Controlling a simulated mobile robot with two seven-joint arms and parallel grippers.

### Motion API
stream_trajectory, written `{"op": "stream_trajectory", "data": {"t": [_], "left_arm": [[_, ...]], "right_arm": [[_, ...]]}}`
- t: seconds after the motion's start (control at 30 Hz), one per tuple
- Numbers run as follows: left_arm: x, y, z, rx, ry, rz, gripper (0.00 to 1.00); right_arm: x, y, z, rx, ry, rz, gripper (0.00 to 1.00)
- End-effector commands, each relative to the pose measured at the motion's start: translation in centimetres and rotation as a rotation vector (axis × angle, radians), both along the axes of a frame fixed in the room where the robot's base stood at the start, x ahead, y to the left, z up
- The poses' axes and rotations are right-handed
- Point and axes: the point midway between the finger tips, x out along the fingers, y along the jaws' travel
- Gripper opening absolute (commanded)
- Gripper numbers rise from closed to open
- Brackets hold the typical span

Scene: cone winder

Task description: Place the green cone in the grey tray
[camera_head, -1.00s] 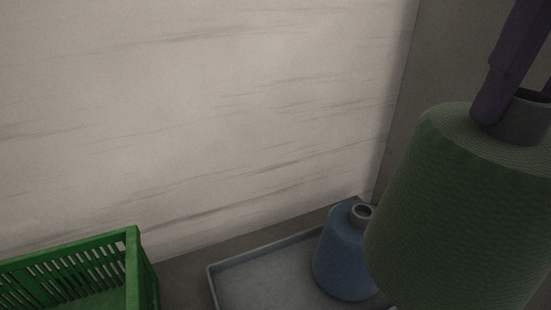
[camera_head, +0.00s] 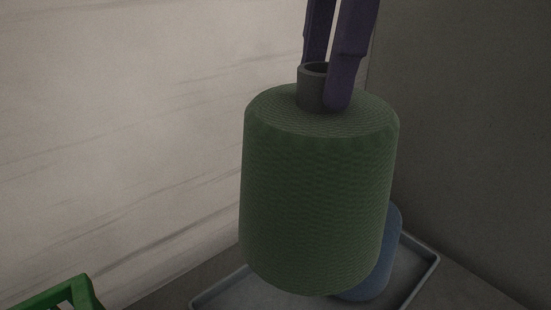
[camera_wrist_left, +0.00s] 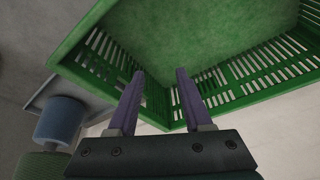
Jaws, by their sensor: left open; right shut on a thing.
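The green cone (camera_head: 315,195) hangs upright in the middle of the head view. My right gripper (camera_head: 335,95) is shut on the grey tube at its top, one finger in front and one behind. The grey tray (camera_head: 425,275) lies lower, behind the cone, which hides much of it. The tray also shows at the left of the left wrist view (camera_wrist_left: 82,92). Part of the green cone shows at that view's lower left corner (camera_wrist_left: 42,166). My left gripper (camera_wrist_left: 155,98) is open and empty, its fingers apart in front of the green crate.
A blue cone (camera_head: 385,255) stands in the tray, partly hidden by the green cone; it also shows in the left wrist view (camera_wrist_left: 60,120). A green slatted crate (camera_head: 60,294) is at the lower left and fills much of the wrist view (camera_wrist_left: 200,35). A pale wall stands behind.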

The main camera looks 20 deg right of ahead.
Motion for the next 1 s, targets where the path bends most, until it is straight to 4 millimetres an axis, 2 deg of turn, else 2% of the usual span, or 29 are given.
{"op": "stream_trajectory", "data": {"t": [0.1, 0.3, 0.4, 0.57, 0.77, 1.0], "left_arm": [[0.0, 0.0, -0.7, 0.000, 0.001, 0.000, 0.50], [0.0, 0.1, -1.3, 0.002, 0.001, -0.002, 0.50], [0.0, 0.1, -1.4, 0.005, 0.000, -0.003, 0.50], [0.0, 0.2, -1.7, 0.009, 0.001, -0.005, 0.50], [0.0, 0.3, -2.5, 0.011, 0.000, -0.006, 0.50], [0.0, 0.3, -2.6, 0.010, -0.001, -0.006, 0.50]], "right_arm": [[0.2, 0.9, -0.6, 0.004, -0.002, 0.265, 0.00], [0.4, 2.0, -1.3, 0.002, -0.002, 0.631, 0.00], [0.4, 2.3, -1.5, 0.002, -0.003, 0.750, 0.00], [0.4, 2.6, -2.0, 0.001, -0.003, 0.846, 0.00], [0.3, 2.5, -5.9, 0.002, 0.002, 0.857, 0.00], [0.3, 2.5, -12.1, 0.000, 0.001, 0.855, 0.00]]}}
